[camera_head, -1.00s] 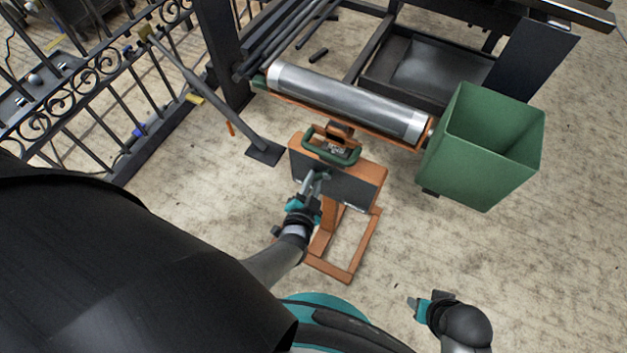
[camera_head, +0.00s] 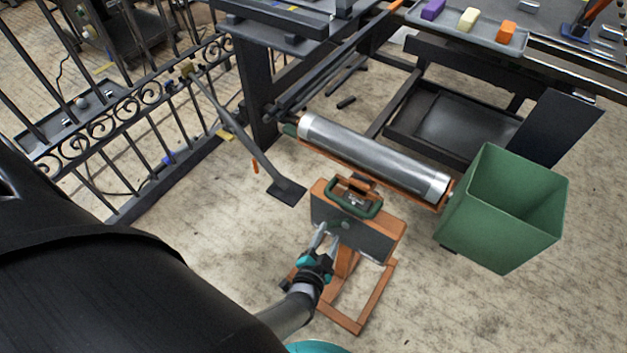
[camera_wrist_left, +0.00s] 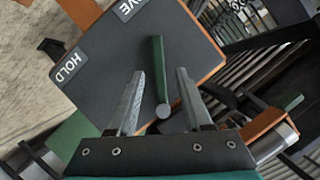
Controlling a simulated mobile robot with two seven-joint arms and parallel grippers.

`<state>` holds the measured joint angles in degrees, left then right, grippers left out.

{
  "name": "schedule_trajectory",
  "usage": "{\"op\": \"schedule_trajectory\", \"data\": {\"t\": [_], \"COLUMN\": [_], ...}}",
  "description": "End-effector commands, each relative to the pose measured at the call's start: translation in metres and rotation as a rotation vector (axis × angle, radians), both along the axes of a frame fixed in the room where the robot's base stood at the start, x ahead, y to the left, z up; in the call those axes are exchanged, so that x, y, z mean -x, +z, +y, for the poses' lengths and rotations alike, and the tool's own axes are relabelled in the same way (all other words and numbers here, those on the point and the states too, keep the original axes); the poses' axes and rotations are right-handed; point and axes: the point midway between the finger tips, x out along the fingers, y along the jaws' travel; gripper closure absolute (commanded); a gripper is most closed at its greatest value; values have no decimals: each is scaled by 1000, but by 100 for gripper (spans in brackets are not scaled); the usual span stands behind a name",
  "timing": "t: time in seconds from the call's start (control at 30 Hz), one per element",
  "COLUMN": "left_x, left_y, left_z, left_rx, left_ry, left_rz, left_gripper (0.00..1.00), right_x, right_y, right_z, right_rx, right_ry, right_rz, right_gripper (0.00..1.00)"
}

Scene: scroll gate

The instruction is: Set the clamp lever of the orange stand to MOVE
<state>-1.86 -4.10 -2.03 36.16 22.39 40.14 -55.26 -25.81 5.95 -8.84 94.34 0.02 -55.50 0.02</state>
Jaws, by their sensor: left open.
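The orange stand (camera_head: 377,295) is below the middle of the head view, with a dark plate (camera_head: 366,240) on its near face. My left gripper (camera_head: 328,233) is open in front of this plate. In the left wrist view, the plate (camera_wrist_left: 105,62) carries a HOLD label (camera_wrist_left: 68,67) at left and a MOVE label (camera_wrist_left: 130,8) at the top, partly cut off. The green clamp lever (camera_wrist_left: 158,65) appears between the two open fingers (camera_wrist_left: 161,75), with a round grey end low down. I cannot tell whether a finger touches it. The right gripper is out of view.
A steel roller (camera_head: 375,157) lies in an orange cradle behind the stand. A green bin (camera_head: 500,225) stands to its right. A dark post foot (camera_head: 286,192) is at left, near a scrollwork fence (camera_head: 120,110). Floor is free at lower right.

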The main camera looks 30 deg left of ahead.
Motion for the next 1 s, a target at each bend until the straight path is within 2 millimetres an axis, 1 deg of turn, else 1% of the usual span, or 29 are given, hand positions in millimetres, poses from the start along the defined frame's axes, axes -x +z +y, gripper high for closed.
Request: {"op": "schedule_trajectory", "data": {"t": [0.03,0.3,0.6,0.8,1.0], "left_x": [6,32,63,86,104], "left_y": [3,12,22,30,35], "left_z": [-1,-6,-13,-18,-21], "left_rx": [0,-1,0,-1,-1], "left_ry": [0,0,0,0,0], "left_rz": [1,1,2,2,1], "left_gripper": [50,50,50,50,50], "right_x": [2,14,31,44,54], "right_y": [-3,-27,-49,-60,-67], "right_z": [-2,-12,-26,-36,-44], "right_rx": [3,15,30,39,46], "right_ry": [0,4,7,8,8], "right_rz": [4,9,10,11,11], "right_gripper": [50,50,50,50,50]}}
